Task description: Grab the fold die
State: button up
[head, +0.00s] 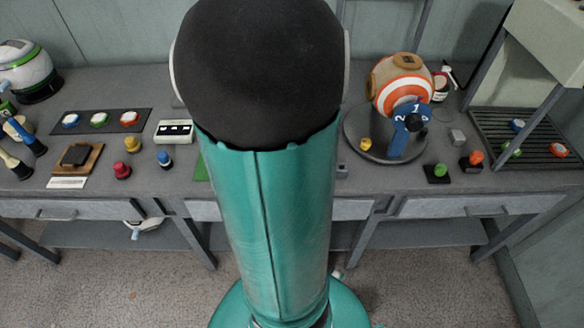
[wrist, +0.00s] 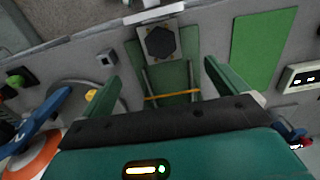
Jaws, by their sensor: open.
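My gripper (wrist: 161,72) is open and empty in the wrist view, its two dark green fingers spread wide. Between and beyond them is a grey square block with a black hexagonal face (wrist: 160,42), by a green panel with thin rods and a yellow band (wrist: 172,96). A small grey cube with a dark opening (wrist: 107,58) sits left of the left finger, apart from it; it also shows in the head view (head: 342,170). Another small grey block (head: 457,136) is farther right in the head view. I cannot tell which is the fold die. My arm hides the middle bench in the head view.
A round turntable (head: 352,137) carries an orange and white ball (head: 403,88) and a blue numbered piece (head: 411,118). Coloured buttons (head: 122,170) and a dark rack (head: 485,118) stand on the bench. A flat green mat (wrist: 262,48) lies right of my gripper.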

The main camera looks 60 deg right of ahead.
notch_tip(320, 180, down, 9)
jog(key=shift+s+r, duration=0.1)
jog(key=f, duration=0.4)
jog(key=shift+w+d+f, duration=0.1)
jog(key=shift+w+f, duration=0.1)
jog(key=shift+c, duration=0.2)
jog(key=c, duration=1.2)
jog(key=shift+r, duration=0.1)
